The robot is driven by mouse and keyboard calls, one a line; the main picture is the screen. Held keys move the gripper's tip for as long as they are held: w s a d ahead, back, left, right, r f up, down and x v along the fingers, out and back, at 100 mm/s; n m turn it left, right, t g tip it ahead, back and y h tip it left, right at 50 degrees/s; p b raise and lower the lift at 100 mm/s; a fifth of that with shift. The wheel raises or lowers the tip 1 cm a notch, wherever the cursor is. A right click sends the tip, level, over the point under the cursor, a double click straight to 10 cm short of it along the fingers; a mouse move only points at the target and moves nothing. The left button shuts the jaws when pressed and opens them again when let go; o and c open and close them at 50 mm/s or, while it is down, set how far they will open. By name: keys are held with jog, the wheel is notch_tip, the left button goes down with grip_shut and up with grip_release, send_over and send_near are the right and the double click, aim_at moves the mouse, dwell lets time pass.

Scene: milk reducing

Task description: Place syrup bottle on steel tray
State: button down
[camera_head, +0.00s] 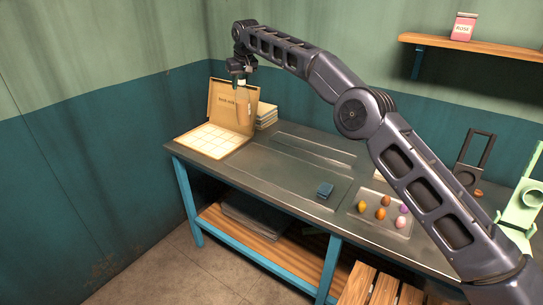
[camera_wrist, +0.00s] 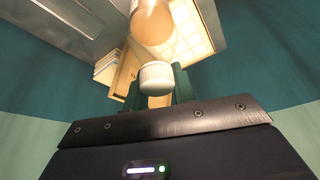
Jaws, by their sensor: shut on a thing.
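My gripper (camera_head: 241,78) is at the far left end of the table, raised above the tabletop. It is shut on the syrup bottle (camera_head: 243,102), which hangs below it in front of the open box's lid. In the wrist view, my gripper (camera_wrist: 157,88) is around the bottle's neck end. The bottle's white cap is close to the fingers and its amber body (camera_wrist: 152,22) points away. Shallow rectangular outlines like trays show on the grey metal tabletop, one at the back (camera_head: 312,150); I cannot tell which is the steel tray.
The open box (camera_head: 212,142) with a pale grid stands at the table's left end, below the bottle. A stack of pale blocks (camera_head: 266,116) is beside it. The middle is clear.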

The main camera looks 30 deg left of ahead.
aim_at(246, 105)
notch_tip(246, 105, down, 19)
jog(key=shift+f, duration=0.15)
dwell(0.5)
jog(key=c, duration=1.1)
grip_release()
jog(key=shift+f, duration=0.15)
jog(key=shift+c, duration=0.2)
jog(key=v, duration=1.2)
jog(key=shift+d, duration=0.1)
